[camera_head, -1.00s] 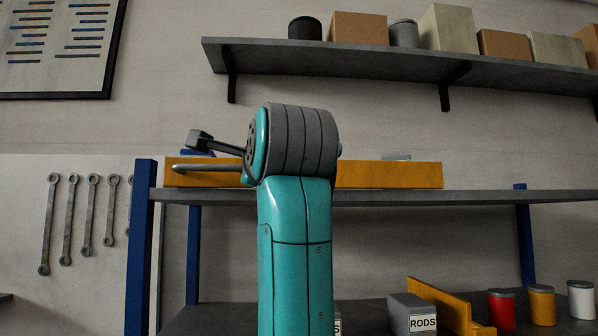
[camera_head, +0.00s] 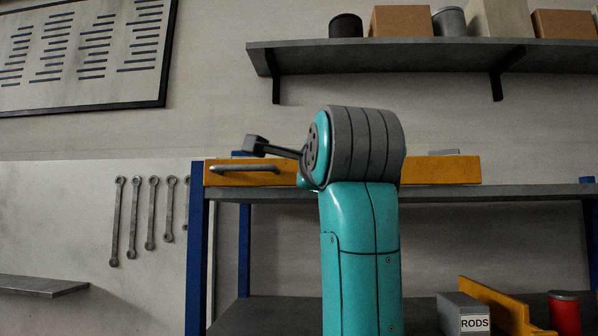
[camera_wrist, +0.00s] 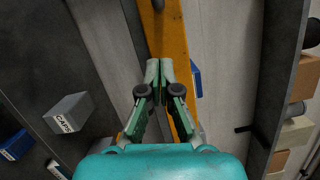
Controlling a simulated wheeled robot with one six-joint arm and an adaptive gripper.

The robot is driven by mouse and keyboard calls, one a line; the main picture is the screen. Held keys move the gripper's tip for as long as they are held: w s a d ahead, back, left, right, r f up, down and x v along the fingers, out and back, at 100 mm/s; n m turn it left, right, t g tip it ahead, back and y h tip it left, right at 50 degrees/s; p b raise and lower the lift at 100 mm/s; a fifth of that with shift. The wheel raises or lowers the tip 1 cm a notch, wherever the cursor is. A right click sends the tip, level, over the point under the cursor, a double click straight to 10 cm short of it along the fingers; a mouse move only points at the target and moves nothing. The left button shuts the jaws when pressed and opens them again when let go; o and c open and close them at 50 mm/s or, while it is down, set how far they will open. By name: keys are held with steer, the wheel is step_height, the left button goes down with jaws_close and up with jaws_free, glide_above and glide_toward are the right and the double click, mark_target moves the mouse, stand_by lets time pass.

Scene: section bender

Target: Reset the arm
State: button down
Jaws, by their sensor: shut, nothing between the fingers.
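My arm stands upright in the middle of the head view, a teal link topped by a grey ribbed joint. My gripper (camera_wrist: 160,70) shows in the wrist view, with its green fingers together and nothing between them. An orange drawer front (camera_wrist: 171,42) runs behind the fingertips in that view; I cannot tell the gap. In the head view the arm hides part of the orange drawer front (camera_head: 440,170), and the gripper is not visible there.
A bench with blue posts (camera_head: 197,250) stands behind the arm. Its lower shelf holds a grey RODS box (camera_head: 463,314) and a red can (camera_head: 564,313). A wall shelf (camera_head: 420,57) carries boxes and cans. Wrenches (camera_head: 134,217) hang at left. A CAPS box (camera_wrist: 68,113) shows in the wrist view.

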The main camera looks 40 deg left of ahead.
steer(key=v, duration=0.7)
steer(key=shift+d, duration=0.45)
